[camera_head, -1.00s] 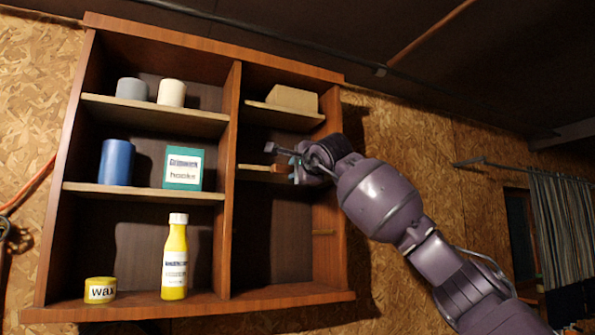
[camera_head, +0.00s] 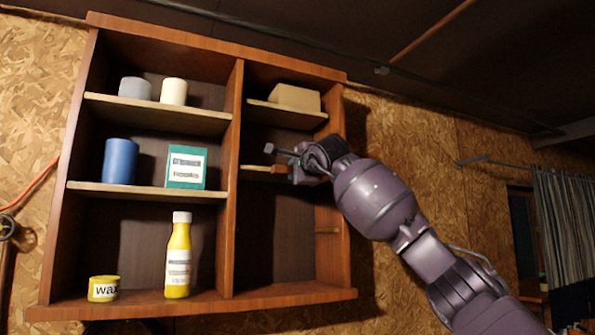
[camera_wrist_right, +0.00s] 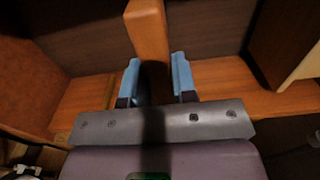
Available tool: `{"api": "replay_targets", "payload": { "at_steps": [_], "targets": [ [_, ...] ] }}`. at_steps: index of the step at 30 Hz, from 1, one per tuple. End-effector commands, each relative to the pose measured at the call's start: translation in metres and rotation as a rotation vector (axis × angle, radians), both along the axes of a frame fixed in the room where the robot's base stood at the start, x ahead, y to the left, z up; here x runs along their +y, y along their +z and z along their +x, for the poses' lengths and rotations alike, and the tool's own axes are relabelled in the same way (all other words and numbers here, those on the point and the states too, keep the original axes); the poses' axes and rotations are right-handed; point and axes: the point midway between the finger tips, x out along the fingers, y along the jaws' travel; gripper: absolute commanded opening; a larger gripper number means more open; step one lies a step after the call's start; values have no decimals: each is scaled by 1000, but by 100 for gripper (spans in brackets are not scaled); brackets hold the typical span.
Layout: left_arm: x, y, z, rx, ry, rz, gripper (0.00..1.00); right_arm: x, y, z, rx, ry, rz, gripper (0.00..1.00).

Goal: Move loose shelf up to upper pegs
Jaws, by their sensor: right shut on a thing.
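The gripper and wrist hide the shelf's right end. I cannot make out the upper pegs. My left gripper is not in view.
Above, a right-column shelf (camera_head: 285,115) bears a tan block (camera_head: 295,97). A small wooden strip (camera_head: 327,230) sits low on the right wall (camera_head: 335,255). The divider (camera_head: 232,200) is close left. The left column holds cans, a box and a yellow bottle (camera_head: 179,258). The lower right compartment is empty.

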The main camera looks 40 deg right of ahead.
Motion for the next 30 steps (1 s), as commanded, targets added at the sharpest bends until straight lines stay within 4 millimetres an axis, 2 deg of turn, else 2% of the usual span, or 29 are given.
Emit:
{"api": "replay_targets", "payload": {
  "at_steps": [2,3,8,20,22,26,30],
  "targets": [
    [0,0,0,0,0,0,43,0,1,1,-2,1,-1,12],
    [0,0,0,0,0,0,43,0,1,1,-3,1,-1,30],
    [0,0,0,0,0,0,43,0,1,1,-2,0,-1,55],
    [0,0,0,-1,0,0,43,0,0,1,0,0,0,55],
    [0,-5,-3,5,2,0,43,0,0,-1,-1,0,0,55],
    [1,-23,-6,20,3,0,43,7,-2,-24,-4,-1,-3,55],
    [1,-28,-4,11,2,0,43,16,-2,-51,-4,0,-2,55]
  ]
}}
